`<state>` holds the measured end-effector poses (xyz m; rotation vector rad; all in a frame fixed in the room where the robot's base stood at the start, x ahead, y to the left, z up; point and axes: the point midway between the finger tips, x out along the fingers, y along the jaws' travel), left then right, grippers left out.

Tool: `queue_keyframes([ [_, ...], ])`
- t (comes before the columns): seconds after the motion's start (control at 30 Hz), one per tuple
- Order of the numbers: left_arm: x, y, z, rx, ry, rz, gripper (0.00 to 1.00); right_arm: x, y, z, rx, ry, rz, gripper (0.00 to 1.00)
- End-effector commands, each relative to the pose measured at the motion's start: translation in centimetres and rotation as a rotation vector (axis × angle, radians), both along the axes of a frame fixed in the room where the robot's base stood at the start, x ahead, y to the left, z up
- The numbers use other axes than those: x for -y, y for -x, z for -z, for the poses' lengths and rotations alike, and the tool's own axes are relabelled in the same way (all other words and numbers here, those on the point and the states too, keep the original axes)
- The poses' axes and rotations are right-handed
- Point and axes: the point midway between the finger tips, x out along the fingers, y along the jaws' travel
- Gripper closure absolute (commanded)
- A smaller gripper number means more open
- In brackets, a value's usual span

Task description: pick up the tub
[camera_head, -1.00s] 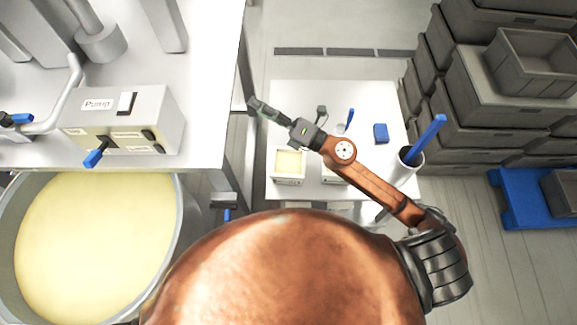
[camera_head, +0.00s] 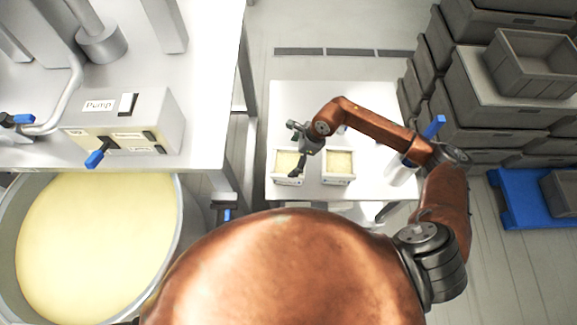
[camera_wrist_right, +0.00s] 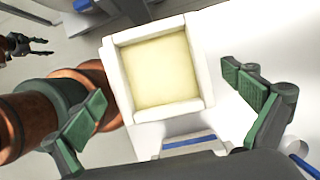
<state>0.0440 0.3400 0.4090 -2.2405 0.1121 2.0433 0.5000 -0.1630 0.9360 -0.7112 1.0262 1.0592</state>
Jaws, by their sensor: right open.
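Two white square tubs filled with a pale cream mass stand side by side on the small white table, the left tub (camera_head: 287,182) and the right tub (camera_head: 338,181). My right gripper (camera_head: 295,150) is over the left tub and partly hides it. In the right wrist view a filled tub (camera_wrist_right: 119,85) lies ahead of the open green-padded fingers (camera_wrist_right: 162,88), with nothing held between them. My left gripper (camera_wrist_right: 38,47) shows small at the upper left of the right wrist view, its fingers apart; it is not visible in the head view.
The small table (camera_head: 290,100) is bare toward its far side. A white cylinder (camera_head: 402,173) with a blue handle stands at its right edge, partly behind my arm. Grey crates (camera_head: 490,100) are stacked to the right. The pump bench (camera_head: 205,100) and a large vat (camera_head: 185,215) are left.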

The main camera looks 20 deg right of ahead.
Motion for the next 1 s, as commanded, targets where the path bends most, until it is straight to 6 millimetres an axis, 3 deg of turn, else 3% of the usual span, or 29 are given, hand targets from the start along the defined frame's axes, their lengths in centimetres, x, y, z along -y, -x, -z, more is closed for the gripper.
queue_keyframes([
  [0.3, 0.0, 0.0, -1.1, 0.001, 0.000, 0.000, 0.60, -1.6, -0.3, 3.7, -0.001, -0.004, 0.001, 0.00],
  [1.0, 0.0, 0.0, -0.6, 0.000, 0.000, 0.001, 0.60, -1.6, -0.4, 4.2, 0.000, -0.003, 0.001, 0.00],
])
